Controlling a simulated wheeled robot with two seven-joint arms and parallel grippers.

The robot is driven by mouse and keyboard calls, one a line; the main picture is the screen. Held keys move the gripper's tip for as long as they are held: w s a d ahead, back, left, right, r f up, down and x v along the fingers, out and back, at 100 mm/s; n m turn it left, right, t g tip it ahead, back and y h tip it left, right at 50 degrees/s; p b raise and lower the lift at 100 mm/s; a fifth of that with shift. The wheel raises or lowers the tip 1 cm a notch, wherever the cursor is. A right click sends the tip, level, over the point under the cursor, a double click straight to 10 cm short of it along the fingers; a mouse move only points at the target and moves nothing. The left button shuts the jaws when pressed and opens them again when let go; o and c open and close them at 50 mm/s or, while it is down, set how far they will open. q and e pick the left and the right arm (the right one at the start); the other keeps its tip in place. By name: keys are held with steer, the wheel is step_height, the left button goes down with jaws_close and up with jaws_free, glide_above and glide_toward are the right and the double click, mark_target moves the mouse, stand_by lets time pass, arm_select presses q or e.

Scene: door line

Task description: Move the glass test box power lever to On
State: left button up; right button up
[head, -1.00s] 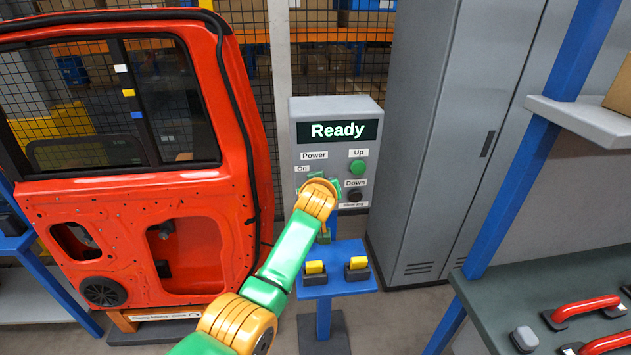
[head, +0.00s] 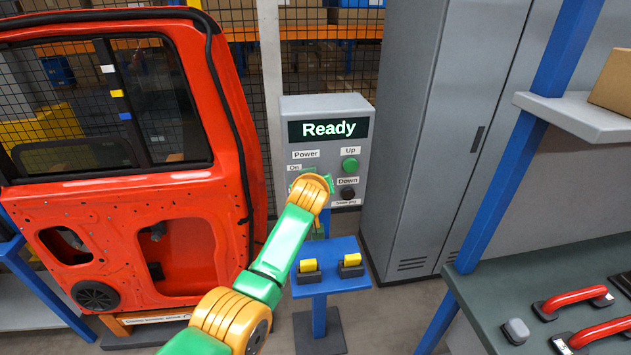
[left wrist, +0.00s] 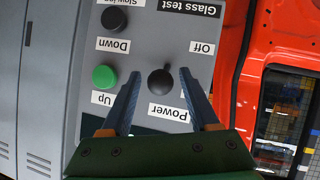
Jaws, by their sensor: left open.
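The grey glass test box (head: 284,140) stands in the middle of the head view, its display reading "Ready". My left arm hides its power lever there. In the left wrist view the box is upside down, and the black power lever (left wrist: 159,82) shows above the "Power" label. Its short tip leans towards the "Off" label (left wrist: 202,47). The "On" label (head: 294,168) shows in the head view. My left gripper (left wrist: 160,76) is open, with one finger on each side of the lever in the picture. I cannot tell whether either finger touches it.
Green Up (head: 350,164) and black Down (head: 348,193) buttons sit right of the lever. A red car door (head: 110,215) stands left, a grey cabinet (head: 430,140) right. A blue stand (head: 335,285) with two yellow-topped blocks is below. A bench (head: 480,310) holds red handles.

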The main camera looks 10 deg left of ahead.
arm_select(q)
steer(key=shift+s+d+r, duration=0.1)
steer(key=shift+s+r, duration=0.15)
steer(key=shift+s, duration=0.15)
steer(key=shift+b+v, duration=0.65)
steer(key=shift+v, duration=2.45)
steer(key=s+a+f+m+g, duration=0.15)
steer(key=s+f, duration=0.25)
steer(key=f, duration=0.8)
steer(key=s+f+m+g, duration=0.15)
steer(key=s+f, duration=0.25)
steer(key=f, duration=0.7)
steer(key=s+a+f+m+g, duration=0.1)
steer(key=s+f+g, duration=0.25)
steer(key=f, duration=0.85)
steer(key=s+a+f+m+g+h, duration=0.1)
steer(key=s+a+f+g, duration=0.15)
steer(key=s+f, duration=1.05)
steer(key=s+a+f+g, duration=0.1)
steer(key=s+a+f, duration=0.2)
steer(key=s, duration=0.9)
steer(key=s+a+f+m+g, duration=0.1)
steer(key=s+a+f, duration=0.2)
steer(key=s, duration=1)
steer(key=shift+s+a+g+b, duration=0.25)
steer(key=shift+a+g+b, duration=0.05)
steer(key=shift+a, duration=0.1)
